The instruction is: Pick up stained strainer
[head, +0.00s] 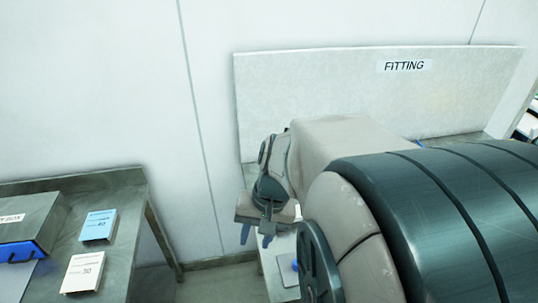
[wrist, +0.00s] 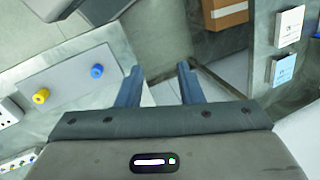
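I cannot make out a stained strainer for certain in either view. In the wrist view a yellow round piece (wrist: 41,96) and a blue round piece (wrist: 97,71) sit apart on a grey plate (wrist: 68,88), left of my gripper (wrist: 160,86). The fingers are apart with nothing between them. In the head view my gripper (head: 256,238) hangs, pointing down, near the left end of the fitting bench (head: 272,268). My own arm hides most of that bench.
A panel marked FITTING (head: 345,95) stands behind the bench. A table (head: 120,205) at left carries a box (head: 28,218), a blue card (head: 98,225) and a white card (head: 82,272). Floor shows between them. A cardboard box (wrist: 228,14) is at the wrist view's top.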

